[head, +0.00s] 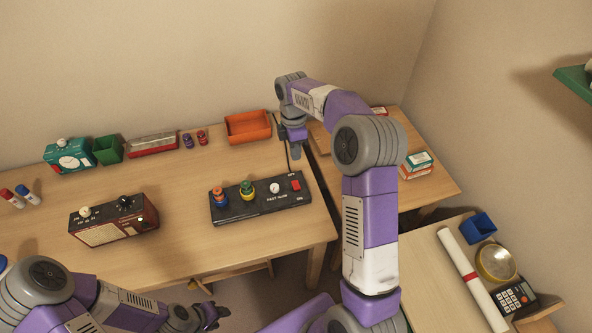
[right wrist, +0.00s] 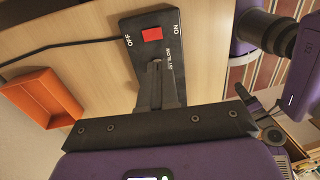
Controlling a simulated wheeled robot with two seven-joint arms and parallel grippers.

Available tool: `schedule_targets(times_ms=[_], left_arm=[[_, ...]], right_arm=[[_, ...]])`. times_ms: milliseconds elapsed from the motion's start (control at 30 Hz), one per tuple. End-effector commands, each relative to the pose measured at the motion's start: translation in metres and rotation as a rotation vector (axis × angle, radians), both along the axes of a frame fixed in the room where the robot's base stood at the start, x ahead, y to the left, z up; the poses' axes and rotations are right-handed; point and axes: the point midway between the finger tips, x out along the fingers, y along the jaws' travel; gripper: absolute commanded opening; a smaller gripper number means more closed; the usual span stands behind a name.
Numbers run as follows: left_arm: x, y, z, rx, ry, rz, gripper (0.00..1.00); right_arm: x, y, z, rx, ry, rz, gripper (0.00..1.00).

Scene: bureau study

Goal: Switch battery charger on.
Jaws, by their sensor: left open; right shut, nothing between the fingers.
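The battery charger (head: 262,204) is a long black box on the desk, with an orange-and-blue piece and a green-and-yellow piece standing on it. Its red switch (head: 296,185) is at the right end. In the right wrist view the switch (right wrist: 152,34) lies between the OFF and ON labels; I cannot tell which way it is tipped. My right gripper (head: 295,157) points down, shut and empty, behind the charger's switch end. Its fingertips (right wrist: 154,66) appear just below the switch in the wrist view, apart from it. My left gripper (head: 212,313) is open and empty, low in front of the desk.
An orange tray (head: 248,127) stands behind the charger, and a black cord runs from the charger's back. A dark red radio (head: 113,222) stands to the left. Small boxes (head: 416,165) lie on the right-hand table. The desk between radio and charger is clear.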

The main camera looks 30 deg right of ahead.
Motion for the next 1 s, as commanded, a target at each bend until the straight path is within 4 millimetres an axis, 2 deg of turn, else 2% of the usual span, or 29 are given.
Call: schedule_targets(times_ms=[167,400,600,800,1000], left_arm=[[0.0,0.0,-0.01,0.0,-0.001,0.0,0.43],[0.0,0.0,-0.026,0.0,-0.001,0.0,0.43],[0.0,0.0,-0.036,0.0,0.0,0.0,0.43],[0.0,0.0,-0.04,0.0,0.0,0.0,0.43],[0.0,0.0,-0.04,0.0,0.0,0.0,0.43]], right_arm=[[-0.004,0.001,-0.03,0.0,0.004,0.0,0.0],[-0.011,0.002,-0.083,0.0,0.005,-0.001,0.0],[-0.014,0.003,-0.117,0.001,0.003,-0.001,0.0],[-0.016,0.003,-0.133,0.0,0.001,-0.002,0.0],[-0.016,0.004,-0.135,0.0,0.001,-0.002,0.0]])
